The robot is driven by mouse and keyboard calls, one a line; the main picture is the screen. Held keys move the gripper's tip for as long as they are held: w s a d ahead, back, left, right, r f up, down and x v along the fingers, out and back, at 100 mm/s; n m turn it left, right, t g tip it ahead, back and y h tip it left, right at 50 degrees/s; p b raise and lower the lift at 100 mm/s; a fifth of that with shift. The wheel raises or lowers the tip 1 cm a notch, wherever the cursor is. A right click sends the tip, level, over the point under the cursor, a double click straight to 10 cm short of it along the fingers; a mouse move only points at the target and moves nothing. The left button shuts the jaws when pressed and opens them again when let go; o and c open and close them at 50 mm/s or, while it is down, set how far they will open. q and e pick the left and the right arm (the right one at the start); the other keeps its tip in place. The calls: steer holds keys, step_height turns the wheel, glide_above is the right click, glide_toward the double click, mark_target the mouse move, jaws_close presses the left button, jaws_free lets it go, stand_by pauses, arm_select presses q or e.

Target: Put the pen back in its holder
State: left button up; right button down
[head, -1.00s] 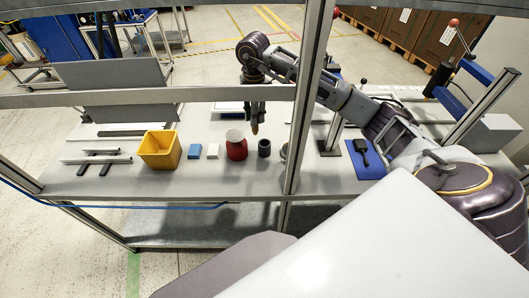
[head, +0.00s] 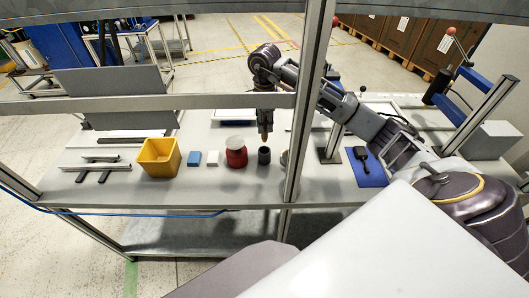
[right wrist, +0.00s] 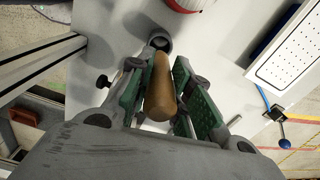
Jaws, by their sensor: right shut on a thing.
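My right gripper (head: 265,112) points down and is shut on the pen (head: 265,135), a thick brown rod. The pen hangs just above a small dark grey cup, which looks like the holder (head: 264,157). In the right wrist view the pen (right wrist: 159,92) lies between the green-padded fingers of the gripper (right wrist: 158,68). The holder (right wrist: 160,36) shows just beyond the pen's far end, partly hidden by it. Contact between pen and holder cannot be told. My left gripper is not in view.
A red jar with a white top (head: 236,156) stands left of the holder. Further left are a white block (head: 212,158), a blue block (head: 194,158) and a yellow bin (head: 158,165). A metal frame post (head: 303,120) stands at the right. A blue mat (head: 366,172) lies beyond it.

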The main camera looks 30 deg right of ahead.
mark_target(265, 141)
steer(key=shift+f+p, duration=0.45)
steer(key=shift+f, duration=2.5)
steer(key=shift+f, duration=0.1)
steer(key=shift+f+p, duration=0.3)
steer(key=shift+f, duration=1.45)
steer(key=shift+f, duration=0.2)
steer(key=c, duration=1.3)
jaws_free()
steer(key=shift+r, duration=0.15)
